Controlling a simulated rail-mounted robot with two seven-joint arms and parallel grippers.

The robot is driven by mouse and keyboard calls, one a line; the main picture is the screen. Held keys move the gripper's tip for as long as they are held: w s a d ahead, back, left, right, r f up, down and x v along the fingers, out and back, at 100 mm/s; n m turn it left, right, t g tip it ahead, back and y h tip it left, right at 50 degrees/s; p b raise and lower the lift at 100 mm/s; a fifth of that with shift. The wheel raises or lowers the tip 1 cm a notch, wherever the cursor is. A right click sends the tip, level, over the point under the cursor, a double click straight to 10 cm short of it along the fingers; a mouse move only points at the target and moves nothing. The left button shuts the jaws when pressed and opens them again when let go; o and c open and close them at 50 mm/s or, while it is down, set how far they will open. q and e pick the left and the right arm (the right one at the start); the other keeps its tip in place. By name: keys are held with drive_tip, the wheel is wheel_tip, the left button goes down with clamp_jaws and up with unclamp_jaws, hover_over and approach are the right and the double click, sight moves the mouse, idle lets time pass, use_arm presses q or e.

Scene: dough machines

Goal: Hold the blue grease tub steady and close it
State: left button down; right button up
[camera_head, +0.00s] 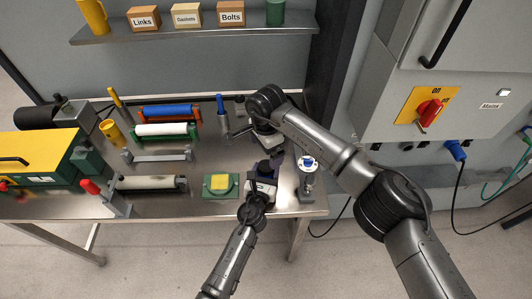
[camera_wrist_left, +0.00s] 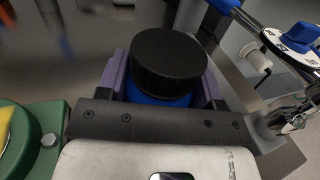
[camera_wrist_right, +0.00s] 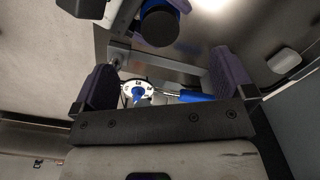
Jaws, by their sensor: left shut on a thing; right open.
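The blue grease tub (camera_wrist_left: 158,99) stands between the purple fingers of my left gripper (camera_wrist_left: 160,85), which is shut on it. A ribbed black lid (camera_wrist_left: 168,58) sits on top of the tub; I cannot tell whether it is tight. In the right wrist view the black lid (camera_wrist_right: 160,27) shows beyond the fingers, near the top edge. My right gripper (camera_wrist_right: 163,82) is open and empty, with its fingers wide apart. In the head view my left gripper (camera_head: 266,170) is low over the bench's right part, with my right gripper (camera_head: 264,138) just behind it; the tub is hard to make out there.
A stand with a white dial and blue knob (camera_head: 308,163) is close right of my left gripper. A green block with a yellow top (camera_head: 220,183) lies left of it. Rollers (camera_head: 165,130) and a yellow-topped machine (camera_head: 40,155) fill the bench's left.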

wheel_tip(320, 180, up, 9)
drive_tip(key=shift+r, duration=0.2)
idle(0.4)
use_arm(q)
drive_tip(key=shift+c, duration=0.9)
unclamp_jaws()
drive_tip(key=shift+s, duration=0.25)
drive_tip(key=p+v, duration=0.3)
drive_tip(key=v, duration=0.8)
drive_tip(key=shift+s+a, duration=0.1)
drive_tip(key=shift+s, duration=0.1)
drive_tip(key=shift+v, duration=0.95)
use_arm(e)
drive_tip(key=shift+r, duration=1.7)
